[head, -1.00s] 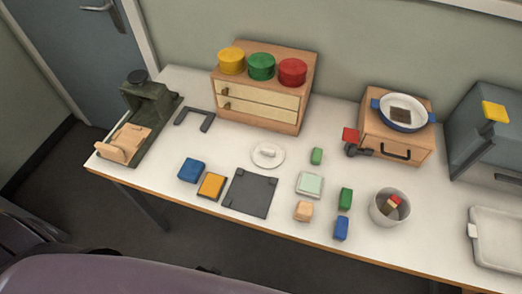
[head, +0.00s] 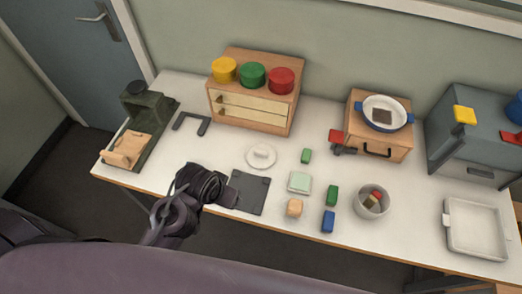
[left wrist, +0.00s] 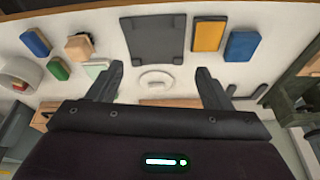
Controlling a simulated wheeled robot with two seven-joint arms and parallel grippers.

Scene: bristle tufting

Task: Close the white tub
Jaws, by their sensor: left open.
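The white tub (head: 371,203) stands open at the right of the table, with small blocks showing inside. It is partly cut off at the left edge of the left wrist view (left wrist: 20,74). A round white lid with a raised handle (head: 261,157) lies flat near the middle of the table, well left of the tub. In the left wrist view the lid (left wrist: 155,80) shows between the finger lines. My left gripper (head: 232,191) is open and empty, above the grey mat's left side and apart from the lid. It hides the blue and yellow pieces in the head view. My right gripper is not in view.
The grey mat (head: 249,195) lies in front of the lid. Between lid and tub are a pale green square (head: 299,182), green blocks (head: 332,195), a tan block (head: 294,208) and a blue block (head: 328,222). A wooden drawer box (head: 249,107) stands behind.

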